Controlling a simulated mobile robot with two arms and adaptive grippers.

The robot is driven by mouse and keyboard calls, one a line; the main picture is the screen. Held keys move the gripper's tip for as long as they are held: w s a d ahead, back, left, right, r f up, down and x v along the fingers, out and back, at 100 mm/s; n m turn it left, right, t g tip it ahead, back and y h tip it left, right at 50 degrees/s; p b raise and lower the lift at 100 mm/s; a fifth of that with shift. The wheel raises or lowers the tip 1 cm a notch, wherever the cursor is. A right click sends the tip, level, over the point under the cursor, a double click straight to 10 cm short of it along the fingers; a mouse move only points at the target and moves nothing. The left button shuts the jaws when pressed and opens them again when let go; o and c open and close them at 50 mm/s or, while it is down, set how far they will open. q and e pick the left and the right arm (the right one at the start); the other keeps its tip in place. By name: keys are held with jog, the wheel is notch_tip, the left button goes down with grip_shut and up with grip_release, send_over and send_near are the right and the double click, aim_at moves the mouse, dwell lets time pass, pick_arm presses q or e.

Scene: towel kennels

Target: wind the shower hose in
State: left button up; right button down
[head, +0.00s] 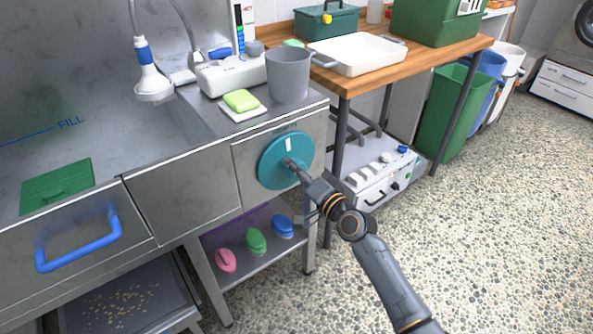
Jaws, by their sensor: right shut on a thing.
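The shower head (151,82), white with a blue collar, hangs at the left over the steel tub. Its grey hose (184,22) arches up out of the top of the picture. A round teal reel wheel (271,172) with a white mark is on the front panel of the steel counter. My right gripper (290,164) reaches in from the lower right and is shut at the wheel's face, on its handle, which the fingers mostly hide. My left gripper is not in view.
A grey cup (288,75) and a green soap bar (241,100) stand on the counter above the wheel. A wooden table (455,50) with a white tray (357,53) is to the right. A blue drawer handle (80,244) sticks out at the left. Pebbled floor (480,230) lies open at right.

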jog(key=c, duration=0.6)
grip_release()
jog(key=shift+o, duration=0.2)
jog(key=v, duration=1.2)
jog(key=shift+f, duration=0.15)
